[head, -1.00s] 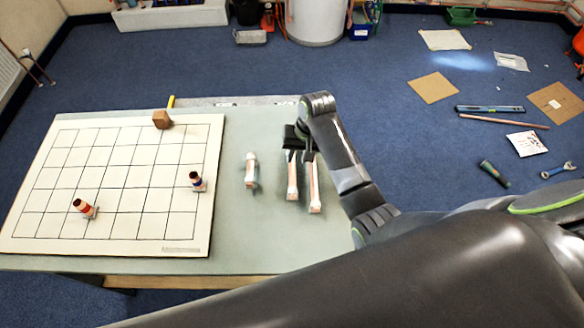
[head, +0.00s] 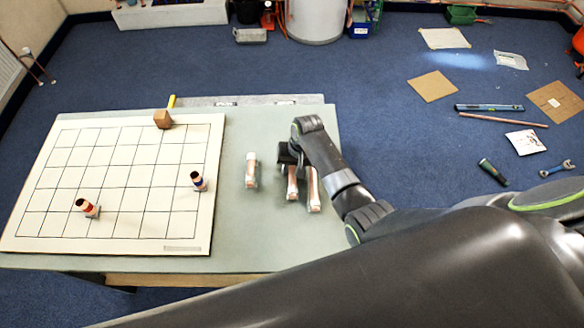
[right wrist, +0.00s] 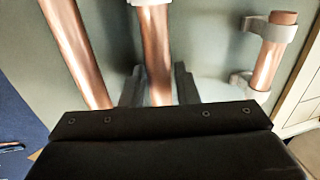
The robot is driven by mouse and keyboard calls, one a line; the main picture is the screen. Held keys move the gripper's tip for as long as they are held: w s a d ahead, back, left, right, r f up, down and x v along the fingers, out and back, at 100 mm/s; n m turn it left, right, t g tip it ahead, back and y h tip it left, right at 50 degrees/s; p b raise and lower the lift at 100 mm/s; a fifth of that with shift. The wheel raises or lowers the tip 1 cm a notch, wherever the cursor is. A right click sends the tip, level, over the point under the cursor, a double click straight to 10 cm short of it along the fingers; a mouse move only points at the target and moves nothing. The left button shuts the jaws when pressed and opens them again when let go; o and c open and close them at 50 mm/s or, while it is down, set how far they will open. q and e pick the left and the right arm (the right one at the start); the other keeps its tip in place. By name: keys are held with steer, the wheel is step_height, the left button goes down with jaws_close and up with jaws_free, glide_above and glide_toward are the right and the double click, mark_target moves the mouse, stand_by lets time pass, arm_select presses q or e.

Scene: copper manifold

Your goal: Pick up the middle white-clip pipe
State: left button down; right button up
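Three copper pipes with white clips lie on the bench. The middle white-clip pipe (head: 292,188) is partly hidden under my right gripper (head: 288,163). A longer pipe (head: 314,192) lies to its right and a short one (head: 251,171) to its left. In the right wrist view the middle pipe (right wrist: 156,45) runs between the two fingers of my right gripper (right wrist: 158,76), which look open, one on each side. A white clip shows at the top edge. The longer pipe (right wrist: 75,50) is at left, the short one (right wrist: 269,62) at right. My left gripper is not in view.
A white gridded board (head: 120,185) covers the left of the grey-green bench (head: 245,225). Bench in front of the pipes is clear.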

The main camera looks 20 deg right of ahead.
jaws_close()
